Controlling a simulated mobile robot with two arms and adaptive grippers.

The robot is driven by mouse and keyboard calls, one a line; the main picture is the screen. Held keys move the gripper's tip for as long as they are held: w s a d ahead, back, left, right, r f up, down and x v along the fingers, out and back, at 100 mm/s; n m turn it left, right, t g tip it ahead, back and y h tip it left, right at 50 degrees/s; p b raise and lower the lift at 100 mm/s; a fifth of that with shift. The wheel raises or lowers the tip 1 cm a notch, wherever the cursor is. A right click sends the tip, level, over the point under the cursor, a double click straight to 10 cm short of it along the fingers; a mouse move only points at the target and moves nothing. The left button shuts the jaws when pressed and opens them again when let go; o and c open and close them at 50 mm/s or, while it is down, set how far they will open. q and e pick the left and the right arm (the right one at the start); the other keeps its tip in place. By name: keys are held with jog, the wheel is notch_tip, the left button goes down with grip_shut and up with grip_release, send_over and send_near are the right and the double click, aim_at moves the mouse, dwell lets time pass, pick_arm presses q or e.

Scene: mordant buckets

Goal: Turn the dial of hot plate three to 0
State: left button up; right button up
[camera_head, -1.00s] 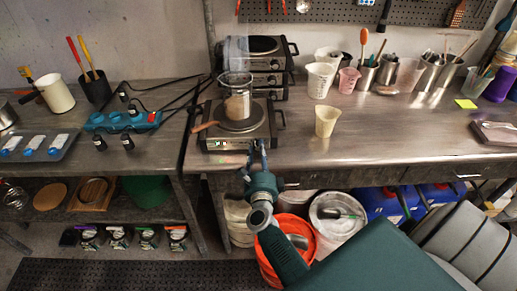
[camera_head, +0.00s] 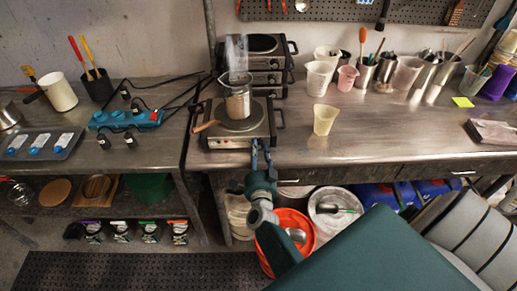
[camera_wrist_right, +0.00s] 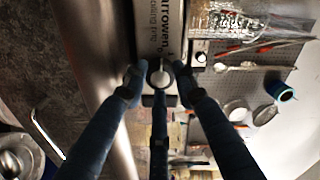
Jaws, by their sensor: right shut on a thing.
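The front hot plate (camera_head: 216,143) stands near the bench's front edge, its front panel facing me. A glass beaker (camera_head: 238,103) with brownish contents stands on its round plate. My right gripper (camera_head: 260,152) is at the right part of that panel, covering the dial in the head view. In the right wrist view, the round dial (camera_wrist_right: 160,78) sits between the fingertips of my right gripper (camera_wrist_right: 158,85), which is shut on it. I cannot read the dial's setting or a number on the hot plate. My left gripper is not in view.
More hot plates (camera_head: 268,63) are stacked behind. A wooden handle (camera_head: 206,126) sticks out left of the front hot plate. A cream cup (camera_head: 324,119) stands to the right, with free bench beyond it. An orange bucket (camera_head: 296,222) is below the bench.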

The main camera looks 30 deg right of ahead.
jog(key=shift+f+n, duration=0.15)
jog(key=shift+n, duration=0.35)
jog(key=o, duration=0.9)
jog(key=shift+c, duration=0.2)
